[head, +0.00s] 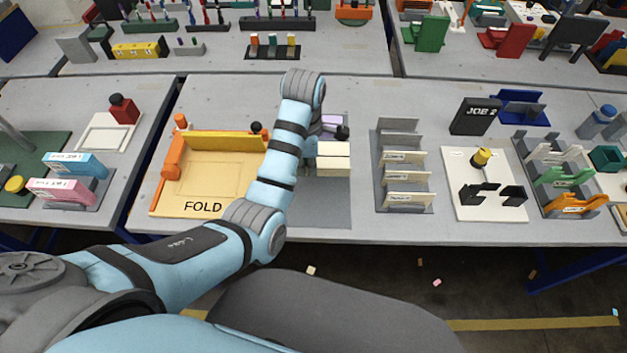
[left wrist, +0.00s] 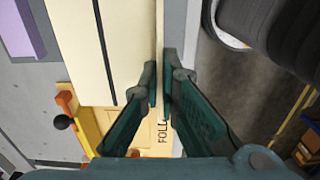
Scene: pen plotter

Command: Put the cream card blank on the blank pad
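The cream card blank (head: 333,167) has a dark crease line across it and shows right of my left forearm in the head view. It looks raised above the table. In the left wrist view the card (left wrist: 128,45) fills the upper middle. My left gripper (left wrist: 160,82) has its fingers almost together, pinching the card's near edge. In the head view my forearm mostly hides that gripper. A flat darker grey pad (head: 325,205) lies below and in front of the card; I cannot tell if it is the blank pad. My right gripper is not in view.
The yellow FOLD board (head: 205,207) with an orange lever (head: 172,158) is left of the card. A lilac pad (head: 341,119) lies behind it. A grey rack of upright cards (head: 405,200) stands to the right, then a white board with black holders (head: 492,212).

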